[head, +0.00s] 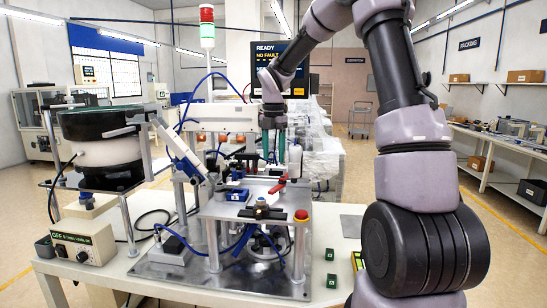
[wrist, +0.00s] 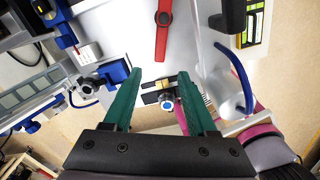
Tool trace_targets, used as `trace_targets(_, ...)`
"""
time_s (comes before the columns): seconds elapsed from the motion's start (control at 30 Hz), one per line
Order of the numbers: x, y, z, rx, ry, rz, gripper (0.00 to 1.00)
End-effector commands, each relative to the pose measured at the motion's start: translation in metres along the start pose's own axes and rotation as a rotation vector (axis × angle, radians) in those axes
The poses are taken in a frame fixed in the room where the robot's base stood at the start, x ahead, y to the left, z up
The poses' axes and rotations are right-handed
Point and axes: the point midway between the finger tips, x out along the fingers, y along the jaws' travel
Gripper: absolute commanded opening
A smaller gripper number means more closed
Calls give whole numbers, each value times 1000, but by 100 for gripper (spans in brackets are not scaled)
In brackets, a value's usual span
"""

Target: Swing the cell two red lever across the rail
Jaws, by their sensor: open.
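The red lever (head: 277,187) lies on the metal plate of the machine in the head view, slanting across it. In the wrist view the red lever (wrist: 162,35) shows at the top centre, with a dark round pivot on it. My gripper (head: 272,155) hangs above the plate near the lever in the head view, partly hidden among the machine's posts. In the wrist view the green fingers of my gripper (wrist: 164,72) are apart with nothing held between them. The lever lies ahead of the fingertips, not between them. I cannot make out a cell number or a rail label.
A bowl feeder (head: 95,150) stands at the left. A red button (head: 301,215) sits at the plate's front right corner. A blue-knobbed fitting (wrist: 167,104) shows between the fingers.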

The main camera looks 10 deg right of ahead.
Motion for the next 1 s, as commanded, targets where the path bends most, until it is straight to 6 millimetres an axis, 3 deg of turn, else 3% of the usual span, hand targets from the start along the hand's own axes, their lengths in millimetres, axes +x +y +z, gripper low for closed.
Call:
trace_targets(0.03, 0, 0, 0, 0, 0, 0, 57)
trace_targets(0.1, 0, 0, 0, 6, 0, -1, 31)
trace_targets(0.2, 1, 5, 2, 75, 3, -10, 0)
trace_targets(0.33, 4, 20, 4, 328, 5, -51, 0)
trace_targets(0.7, 12, 71, 5, 1289, -123, -182, 0)
trace_targets(0.83, 13, 81, 2, 1472, -169, -192, 0)
trace_targets(1.0, 16, 84, 2, 1564, -193, -196, 0)
